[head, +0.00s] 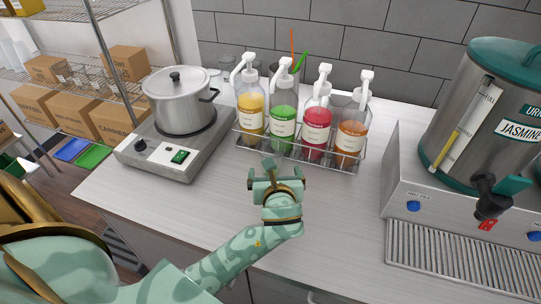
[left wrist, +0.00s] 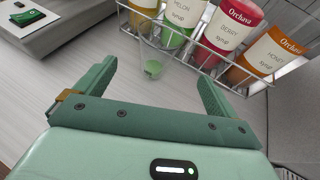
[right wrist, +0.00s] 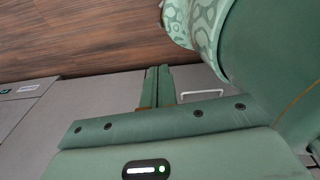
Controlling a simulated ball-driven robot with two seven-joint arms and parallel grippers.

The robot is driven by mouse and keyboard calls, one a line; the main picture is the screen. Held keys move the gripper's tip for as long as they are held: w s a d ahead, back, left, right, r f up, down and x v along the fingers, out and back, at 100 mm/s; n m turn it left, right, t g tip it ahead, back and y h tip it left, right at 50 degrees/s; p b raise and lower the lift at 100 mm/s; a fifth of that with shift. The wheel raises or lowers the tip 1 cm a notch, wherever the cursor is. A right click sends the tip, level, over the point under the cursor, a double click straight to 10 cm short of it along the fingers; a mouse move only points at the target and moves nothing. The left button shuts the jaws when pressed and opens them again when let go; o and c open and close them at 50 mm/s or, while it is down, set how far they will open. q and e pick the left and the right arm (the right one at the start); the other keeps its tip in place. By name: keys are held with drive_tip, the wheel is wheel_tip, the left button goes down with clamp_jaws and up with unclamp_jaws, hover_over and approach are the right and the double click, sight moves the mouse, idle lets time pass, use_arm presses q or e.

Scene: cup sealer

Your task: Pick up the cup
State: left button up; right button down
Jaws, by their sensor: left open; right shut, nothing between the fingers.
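My right gripper (right wrist: 159,82) is shut and empty, low beside a grey cabinet front, and is not visible in the head view.
A wire rack (head: 300,155) with several syrup pump bottles stands behind my left gripper. A pot (head: 180,105) on a hot plate (head: 150,150) is to the left. A large tea urn (head: 480,110) stands on the right. The counter between is clear.

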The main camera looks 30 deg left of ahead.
sight(270, 149)
use_arm(q)
drive_tip(key=b+x, duration=0.2)
drive_tip(key=x, duration=1.2)
drive_tip(key=shift+f, duration=0.1)
drive_tip(key=shift+s, duration=0.15)
use_arm(e)
drive_tip(key=shift+s+d+f, duration=0.1)
drive_tip(key=shift+s+f, duration=0.2)
drive_tip(key=shift+f, duration=0.35)
drive_tip(key=shift+s+d+f, duration=0.1)
drive_tip(key=shift+s+f, duration=0.2)
drive_tip(key=shift+f, duration=0.3)
use_arm(q)
drive_tip(key=c, duration=1)
use_arm(e)
drive_tip(key=shift+d, duration=0.15)
